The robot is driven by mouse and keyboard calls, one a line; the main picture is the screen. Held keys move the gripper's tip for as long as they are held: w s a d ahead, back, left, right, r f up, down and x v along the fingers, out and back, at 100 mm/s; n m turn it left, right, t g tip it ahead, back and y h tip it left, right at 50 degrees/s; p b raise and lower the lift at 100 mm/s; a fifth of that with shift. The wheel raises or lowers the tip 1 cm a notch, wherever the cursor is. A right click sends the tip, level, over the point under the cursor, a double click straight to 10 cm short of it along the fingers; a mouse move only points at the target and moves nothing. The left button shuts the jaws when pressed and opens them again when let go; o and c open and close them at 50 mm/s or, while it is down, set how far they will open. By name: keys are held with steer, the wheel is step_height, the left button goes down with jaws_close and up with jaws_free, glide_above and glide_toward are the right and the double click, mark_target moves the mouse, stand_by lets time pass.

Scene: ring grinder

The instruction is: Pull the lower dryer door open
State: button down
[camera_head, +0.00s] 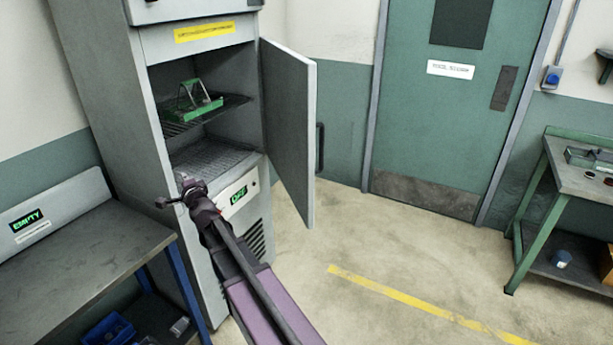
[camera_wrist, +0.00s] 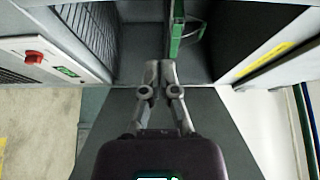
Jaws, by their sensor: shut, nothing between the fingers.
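The grey dryer (camera_head: 95,80) stands at the left in the head view. Its lower door (camera_head: 290,125) stands wide open, swung out on the right side of the opening. The door's dark handle (camera_head: 320,148) faces the right. My gripper (camera_head: 187,182) is in front of the left edge of the open lower chamber, apart from the door. In the wrist view my gripper (camera_wrist: 161,68) has its fingertips close together with nothing between them. Inside the chamber a green wire-handled holder (camera_head: 192,108) sits on the upper rack (camera_head: 232,102); it also shows in the wrist view (camera_wrist: 182,40).
Below the opening is a control panel with a green "OFF" display (camera_head: 239,196); its red knob (camera_wrist: 34,57) shows in the wrist view. A workbench (camera_head: 75,255) stands at the left, another bench (camera_head: 570,180) at the right. The floor beyond the open door is clear.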

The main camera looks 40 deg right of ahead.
steer(key=w+d+r+m+h+b, duration=0.1)
steer(key=d+r+m+h, duration=0.2)
steer(key=d+m+h, duration=0.45)
steer(key=m+g+h+b, duration=0.3)
steer(key=m+g+h, duration=0.5)
steer(key=m+g, duration=1.9)
glide_toward(304, 172)
steer(key=s+a+r+m+t, duration=0.1)
steer(key=s+a+m+t, duration=0.1)
steer(key=a+m+t, duration=0.2)
steer(key=shift+w+d, duration=0.1)
steer(key=shift+w, duration=0.15)
steer(key=shift+d+r, duration=0.1)
steer(key=shift+d, duration=0.1)
steer(key=x, duration=1.3)
steer(key=shift+d+r, duration=0.1)
steer(key=shift+d, duration=0.25)
